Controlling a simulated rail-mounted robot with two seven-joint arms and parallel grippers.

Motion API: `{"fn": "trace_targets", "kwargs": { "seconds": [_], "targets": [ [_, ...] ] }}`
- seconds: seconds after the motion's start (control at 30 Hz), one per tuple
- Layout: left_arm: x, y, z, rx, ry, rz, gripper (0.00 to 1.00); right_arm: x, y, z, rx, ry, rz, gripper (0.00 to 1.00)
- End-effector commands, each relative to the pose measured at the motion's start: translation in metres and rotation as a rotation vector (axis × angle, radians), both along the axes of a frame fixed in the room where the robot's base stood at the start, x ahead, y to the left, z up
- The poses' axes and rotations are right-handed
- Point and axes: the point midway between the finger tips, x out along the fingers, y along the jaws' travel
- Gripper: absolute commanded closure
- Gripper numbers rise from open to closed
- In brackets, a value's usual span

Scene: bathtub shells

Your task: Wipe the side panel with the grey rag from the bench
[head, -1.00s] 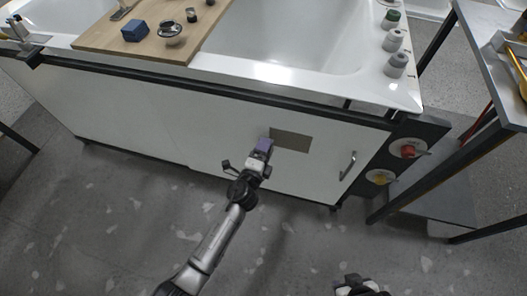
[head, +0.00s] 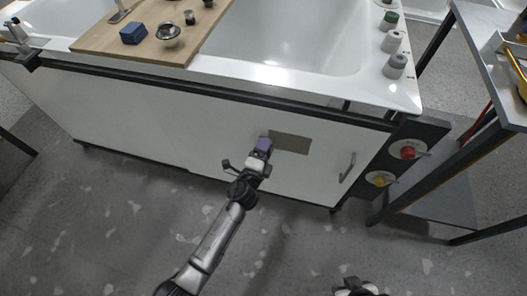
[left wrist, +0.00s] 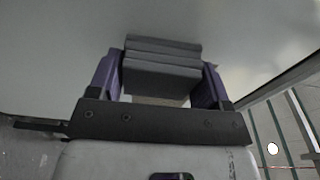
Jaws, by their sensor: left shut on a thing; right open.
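The white side panel (head: 150,115) runs along the front of the bathtub. A flat brown-grey rectangular patch (head: 291,143) shows on its right part; I cannot tell whether it is a mark or an opening. My left gripper (head: 263,147) is at the panel, by the patch's left edge. In the left wrist view its purple fingers (left wrist: 160,82) are shut on the folded grey rag (left wrist: 160,68), close to the pale panel surface. The rag is hard to make out in the head view. My right gripper (head: 355,287) is open, low at the bottom edge, partly cut off.
A metal handle (head: 347,167) and red (head: 408,152) and yellow (head: 380,179) knobs are right of the patch. A steel bench (head: 490,60) stands at the right. A wooden board (head: 95,40) with a blue block (head: 133,33) lies across the tub. The floor in front is clear.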

Motion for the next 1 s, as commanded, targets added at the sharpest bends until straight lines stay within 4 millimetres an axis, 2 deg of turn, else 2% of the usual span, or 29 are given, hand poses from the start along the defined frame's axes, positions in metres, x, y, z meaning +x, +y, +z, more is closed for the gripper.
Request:
{"fn": "trace_targets", "kwargs": {
  "seconds": [0.57, 1.0],
  "targets": [
    [0.006, -0.004, 0.0, -0.001, -0.001, -0.001, 0.47, 0.0, -0.003, -0.004, -0.01, 0.001, 0.007, 0.57],
    [-0.004, -0.033, -0.001, -0.002, 0.0, -0.001, 0.47, 0.0, 0.0, -0.01, -0.002, 0.0, 0.002, 0.57]
  ]
}}
